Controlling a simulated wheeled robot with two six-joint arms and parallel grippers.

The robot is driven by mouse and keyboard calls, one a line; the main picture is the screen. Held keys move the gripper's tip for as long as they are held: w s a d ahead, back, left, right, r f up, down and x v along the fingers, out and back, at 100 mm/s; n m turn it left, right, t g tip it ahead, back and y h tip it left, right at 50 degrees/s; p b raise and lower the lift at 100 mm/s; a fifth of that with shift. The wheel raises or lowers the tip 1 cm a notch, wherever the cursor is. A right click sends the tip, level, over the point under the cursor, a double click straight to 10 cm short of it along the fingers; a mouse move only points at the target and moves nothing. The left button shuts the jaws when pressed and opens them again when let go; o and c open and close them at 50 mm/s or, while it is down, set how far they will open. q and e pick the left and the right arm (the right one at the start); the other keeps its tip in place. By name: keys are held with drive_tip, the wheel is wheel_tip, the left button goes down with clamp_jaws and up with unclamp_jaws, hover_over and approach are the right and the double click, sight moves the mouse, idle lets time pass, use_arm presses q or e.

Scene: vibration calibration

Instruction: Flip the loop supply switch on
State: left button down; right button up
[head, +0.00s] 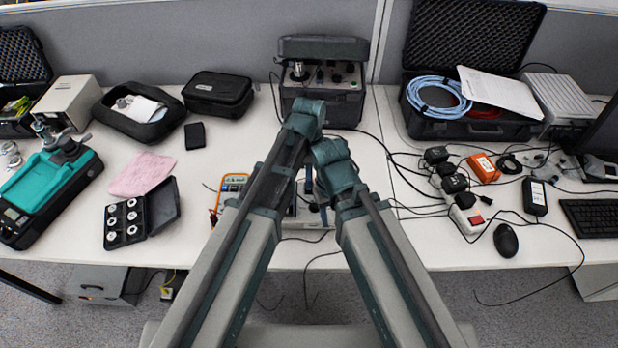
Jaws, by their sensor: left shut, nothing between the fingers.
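My two arms come up from the bottom edge and cover the middle of the table. My left gripper (309,184) is small and partly hidden between the arm links, above the instruments at the middle of the table; it is shut and empty. My right gripper is hidden; only its arm shows. An orange-edged instrument (231,183) lies beside my left arm, partly covered. A light-coloured unit with dark knobs (305,212) shows between the arms, mostly covered. I cannot make out the loop supply switch or its position.
A black instrument case (322,92) stands behind the arms. A white power strip (466,220) with a red switch and black adapters, an orange box (483,168), a mouse (506,240) and loose cables lie right. A pink cloth (142,174) and a black weight case (140,216) lie left.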

use_arm(q)
drive_tip(key=shift+f, duration=0.6)
use_arm(e)
drive_tip(key=shift+f, duration=0.6)
use_arm(q)
drive_tip(key=shift+s, duration=0.1)
drive_tip(key=shift+s+f+b, duration=0.15)
drive_tip(key=shift+b, duration=0.2)
use_arm(e)
drive_tip(key=shift+f, duration=0.1)
